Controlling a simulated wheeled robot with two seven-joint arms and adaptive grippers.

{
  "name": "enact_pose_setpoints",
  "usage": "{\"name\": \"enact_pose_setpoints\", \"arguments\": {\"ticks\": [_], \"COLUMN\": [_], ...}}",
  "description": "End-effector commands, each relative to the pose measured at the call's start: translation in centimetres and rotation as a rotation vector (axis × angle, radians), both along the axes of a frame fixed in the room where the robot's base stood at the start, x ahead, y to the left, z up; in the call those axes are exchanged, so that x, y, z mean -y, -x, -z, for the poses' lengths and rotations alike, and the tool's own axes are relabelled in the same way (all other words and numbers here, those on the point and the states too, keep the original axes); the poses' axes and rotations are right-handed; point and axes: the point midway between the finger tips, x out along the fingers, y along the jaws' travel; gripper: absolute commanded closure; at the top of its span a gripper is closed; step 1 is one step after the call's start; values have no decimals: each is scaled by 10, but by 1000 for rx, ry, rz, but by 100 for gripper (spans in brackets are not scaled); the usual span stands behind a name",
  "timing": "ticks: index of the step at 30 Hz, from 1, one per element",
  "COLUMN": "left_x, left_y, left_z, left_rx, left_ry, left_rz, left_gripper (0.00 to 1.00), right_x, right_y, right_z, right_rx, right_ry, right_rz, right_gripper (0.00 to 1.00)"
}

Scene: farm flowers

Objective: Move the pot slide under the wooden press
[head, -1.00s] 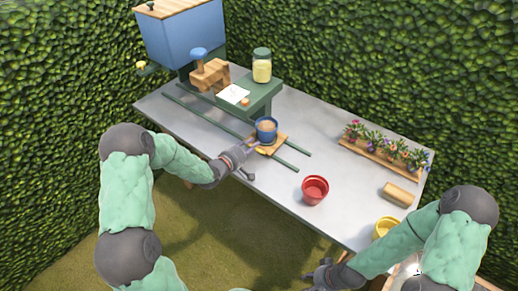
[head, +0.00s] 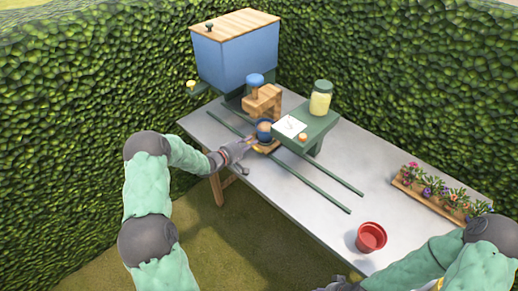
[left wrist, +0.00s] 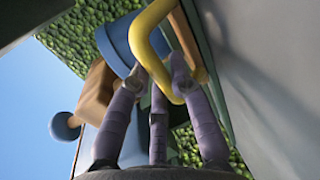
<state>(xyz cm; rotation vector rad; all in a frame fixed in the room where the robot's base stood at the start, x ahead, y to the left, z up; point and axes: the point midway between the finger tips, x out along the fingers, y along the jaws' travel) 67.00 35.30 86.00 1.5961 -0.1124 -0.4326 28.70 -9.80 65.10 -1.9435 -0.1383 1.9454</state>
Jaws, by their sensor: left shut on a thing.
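The pot slide (head: 267,147) is a small wooden plate on two green rails, carrying a blue pot (head: 264,131) with brown contents. In the left wrist view the slide's yellow handle (left wrist: 142,38) shows close up. My left gripper (head: 247,146) is shut on this handle, with its fingers (left wrist: 160,85) around it. The wooden press (head: 262,103) with a blue knob (head: 255,80) stands just behind the pot. From the head view the pot looks close to the press block, but I cannot tell if it is directly under it. My right gripper (head: 340,286) is at the bottom edge, mostly cut off.
The green rails (head: 318,187) run along the grey table. A green shelf (head: 318,131) with a jar (head: 320,98) and a white card stands right of the pot. A blue bin (head: 236,52) is behind. A red pot (head: 371,237) and a flower tray (head: 430,200) are at right.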

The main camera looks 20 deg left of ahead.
Motion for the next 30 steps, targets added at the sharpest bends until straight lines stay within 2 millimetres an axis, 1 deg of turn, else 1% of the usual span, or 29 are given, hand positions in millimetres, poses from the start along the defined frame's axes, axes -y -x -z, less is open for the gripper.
{"name": "enact_pose_setpoints", "arguments": {"ticks": [1, 6, 11, 16, 26, 27, 29, 30], "left_x": [-11, -35, -49, -55, -55, -55, -55, -55], "left_y": [-3, -12, -17, -19, -19, -19, -19, -19], "left_z": [1, 1, 1, 2, 3, 2, 2, 2], "left_rx": [-3, -3, -2, -4, -5, -5, -5, -4], "left_ry": [-1, 0, 0, 0, 1, 1, 1, 1], "left_rz": [-4, -2, -2, 0, 1, 1, 1, 1], "left_gripper": [100, 100, 100, 100, 100, 77, 60, 54], "right_x": [0, 0, 0, 0, 0, 0, 0, 0], "right_y": [0, 0, 0, 0, 0, 0, 0, 0], "right_z": [-2, -6, -7, -8, -8, -8, -8, -8], "right_rx": [0, 0, 0, 0, 0, 0, 0, 0], "right_ry": [0, 0, 0, 0, 0, 0, 0, 0], "right_rz": [0, 0, 0, 0, 0, 0, 0, 0], "right_gripper": [60, 60, 60, 60, 60, 60, 60, 60]}}
